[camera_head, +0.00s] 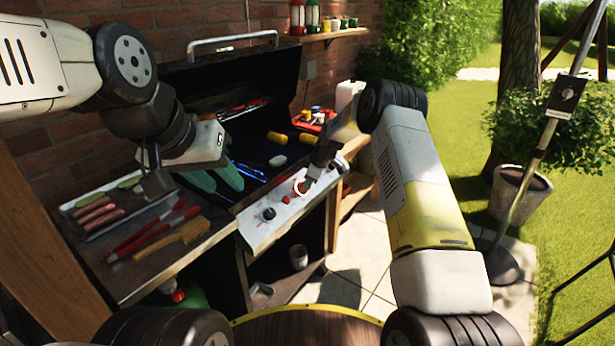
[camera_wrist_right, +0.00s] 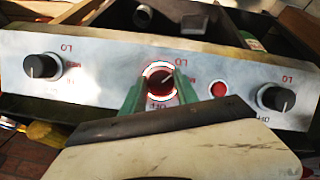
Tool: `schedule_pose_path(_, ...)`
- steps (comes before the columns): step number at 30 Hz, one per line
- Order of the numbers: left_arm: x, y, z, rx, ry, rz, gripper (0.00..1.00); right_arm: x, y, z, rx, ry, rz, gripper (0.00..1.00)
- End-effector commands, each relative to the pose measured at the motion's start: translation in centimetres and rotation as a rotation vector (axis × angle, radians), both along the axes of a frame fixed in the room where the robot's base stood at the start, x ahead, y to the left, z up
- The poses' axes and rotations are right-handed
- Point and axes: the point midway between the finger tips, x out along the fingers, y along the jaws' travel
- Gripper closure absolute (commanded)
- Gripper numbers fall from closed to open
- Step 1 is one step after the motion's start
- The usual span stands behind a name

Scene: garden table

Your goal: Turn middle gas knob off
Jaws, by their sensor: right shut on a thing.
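The grill's metal control panel (camera_head: 262,228) carries black knobs. The middle gas knob (camera_wrist_right: 161,80) has a glowing red-and-white ring around it, and its pointer slants up and right in the right wrist view. My right gripper (camera_wrist_right: 160,92) has its green fingers on both sides of this knob, closed on it. In the head view my right gripper (camera_head: 311,178) reaches the panel and partly hides the knob. My left gripper (camera_head: 215,180) is open and empty, its teal fingers apart above the grill's left side.
Outer knobs (camera_wrist_right: 42,67) and (camera_wrist_right: 276,98) flank the middle one, with a red button (camera_wrist_right: 219,90) between. Blue flames (camera_head: 250,171) show in the grill. A sausage tray (camera_head: 88,228) and red-handled tools (camera_head: 150,233) lie on the left shelf.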

Motion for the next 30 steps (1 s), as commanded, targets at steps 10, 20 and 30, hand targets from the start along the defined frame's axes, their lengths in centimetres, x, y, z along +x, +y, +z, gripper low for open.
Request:
schedule_pose_path(10,0.0,0.0,0.0,0.0,0.0,0.0,0.64,0.07,-0.12,-0.05,0.076,0.106,-0.13,1.0)
schedule_pose_path(20,0.0,0.0,0.0,0.0,0.0,0.0,0.64,0.1,-0.26,-0.12,0.205,0.284,-0.348,1.0)
schedule_pose_path(30,0.0,0.0,0.0,0.0,0.0,0.0,0.64,0.13,-0.34,-0.15,0.34,0.468,-0.577,1.0)
